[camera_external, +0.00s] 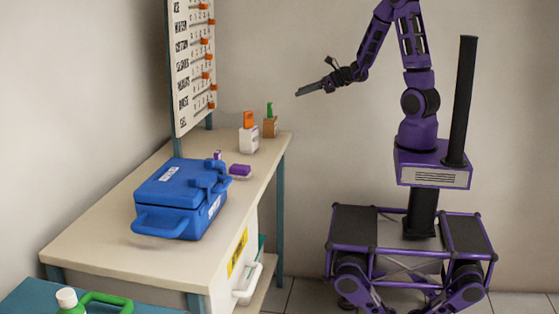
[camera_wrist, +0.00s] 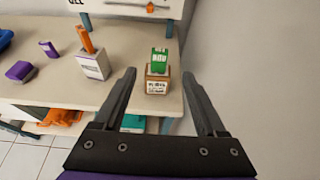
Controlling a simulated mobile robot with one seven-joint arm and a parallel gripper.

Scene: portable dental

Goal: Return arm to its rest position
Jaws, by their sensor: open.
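My gripper (camera_external: 306,91) is at the end of my purple arm, raised in the air to the right of the table in the external view. In the wrist view, its two dark fingers (camera_wrist: 164,90) are spread apart with nothing held between them. Beyond the fingers, a small brown box with a green top (camera_wrist: 157,82) stands on the table's end. My arm reaches to the left from my base, clear of the table.
The cream table (camera_external: 100,240) holds a closed blue case (camera_external: 180,196), a purple item (camera_external: 240,170) and a white box with an orange top (camera_external: 249,138). A board with orange markers (camera_external: 193,70) stands at its back. A white handle (camera_external: 248,285) juts from the front.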

